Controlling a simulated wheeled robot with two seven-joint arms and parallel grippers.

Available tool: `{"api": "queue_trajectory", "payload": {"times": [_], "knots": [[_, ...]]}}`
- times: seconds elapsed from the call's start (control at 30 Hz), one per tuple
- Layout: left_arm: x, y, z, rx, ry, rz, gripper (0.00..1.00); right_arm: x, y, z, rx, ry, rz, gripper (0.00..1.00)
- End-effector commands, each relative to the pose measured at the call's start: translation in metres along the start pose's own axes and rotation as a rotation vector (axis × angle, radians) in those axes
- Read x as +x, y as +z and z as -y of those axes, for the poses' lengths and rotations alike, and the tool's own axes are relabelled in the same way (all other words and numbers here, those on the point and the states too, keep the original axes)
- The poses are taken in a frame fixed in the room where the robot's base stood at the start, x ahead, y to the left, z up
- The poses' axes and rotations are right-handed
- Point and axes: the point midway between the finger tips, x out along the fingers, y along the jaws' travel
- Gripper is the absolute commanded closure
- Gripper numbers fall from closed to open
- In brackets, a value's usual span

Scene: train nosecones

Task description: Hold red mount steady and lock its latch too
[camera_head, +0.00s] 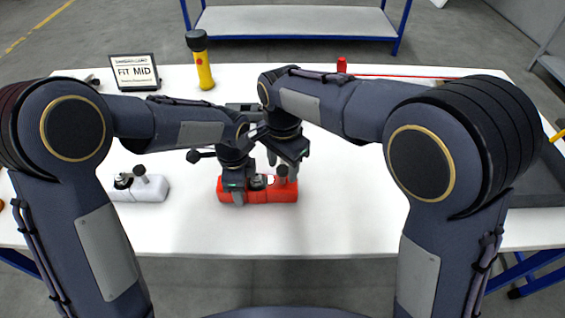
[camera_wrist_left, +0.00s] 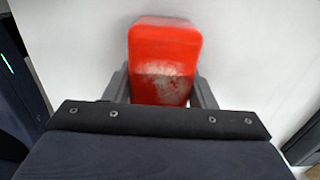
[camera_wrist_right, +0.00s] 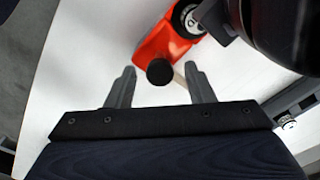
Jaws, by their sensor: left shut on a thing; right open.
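The red mount (camera_head: 258,196) lies on the white table near its front edge, left of centre. It also shows in the left wrist view (camera_wrist_left: 165,55) and the right wrist view (camera_wrist_right: 165,48). My left gripper (camera_head: 238,197) is shut on the left part of the mount, one finger on each side. The latch has a dark round knob (camera_head: 282,172) at the mount's right part; the knob shows in the right wrist view (camera_wrist_right: 159,72). My right gripper (camera_wrist_right: 155,78) is open, with its fingers on either side of the knob and apart from it. The lock state is not clear.
A white mount (camera_head: 145,188) with a similar latch lies to the left. A yellow flashlight (camera_head: 203,65) and a framed sign (camera_head: 134,72) stand at the back. A dark tray (camera_head: 540,185) lies at the right. The table right of the red mount is clear.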

Motion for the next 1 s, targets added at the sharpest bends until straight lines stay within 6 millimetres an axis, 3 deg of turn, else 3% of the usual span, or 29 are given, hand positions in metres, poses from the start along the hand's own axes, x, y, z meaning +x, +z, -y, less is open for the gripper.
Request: {"api": "queue_trajectory", "payload": {"times": [0.1,0.47,0.77,1.0], "knots": [[-0.0005,-0.0002,0.0003,0.0,-0.001,-0.001,0.77,-0.0003,0.0,0.0,0.0,0.0,0.0,0.52],[-0.0005,-0.0002,0.0003,0.0,-0.001,-0.001,0.77,-0.0006,0.0,0.0001,0.0,-0.001,0.0,0.97],[-0.0004,-0.0001,0.0002,0.0,-0.001,0.0,0.77,-0.0008,0.0001,0.0002,-0.043,-0.001,0.0,0.97],[-0.0003,-0.0002,0.0002,0.0,-0.001,0.0,0.77,-0.001,-0.0003,0.0001,-0.185,-0.002,0.001,0.97]]}}
